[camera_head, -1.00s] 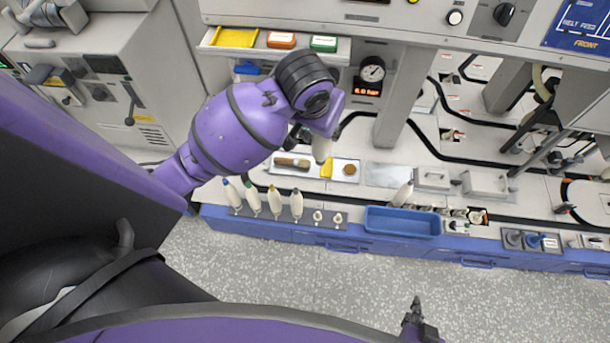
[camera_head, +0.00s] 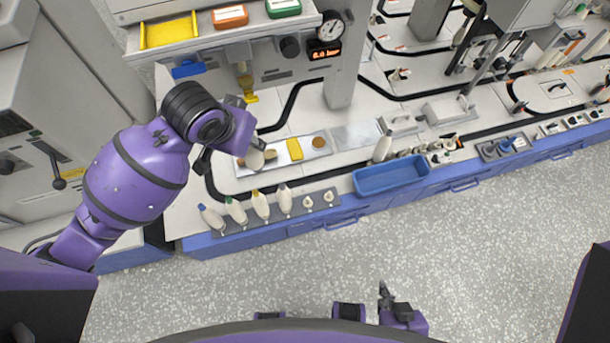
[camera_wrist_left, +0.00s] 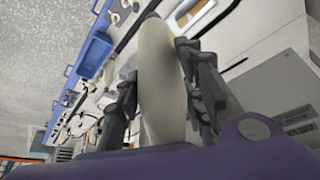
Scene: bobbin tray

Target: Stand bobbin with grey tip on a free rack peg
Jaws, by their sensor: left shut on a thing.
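In the left wrist view my left gripper (camera_wrist_left: 165,95) is shut on a cream bobbin (camera_wrist_left: 160,75), a finger on each side. In the head view this bobbin (camera_head: 256,157) hangs above the bench, behind the rack; its tip colour cannot be made out. The grey rack (camera_head: 245,222) stands along the bench's front edge. It carries several bobbins, with blue, green and yellow tips and a pale one (camera_head: 285,199). Two free pegs are at its right end, one left (camera_head: 307,202) and one right (camera_head: 328,197). My right gripper (camera_head: 385,293) is low in the head view, its opening unclear.
A blue tray (camera_head: 391,190) sits right of the rack, with another bobbin (camera_head: 382,148) standing behind it. A flat tray (camera_head: 319,153) with a yellow item lies behind the rack. The gauge post (camera_head: 342,85) and the drawer overhang (camera_head: 205,42) stand behind. The floor in front is clear.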

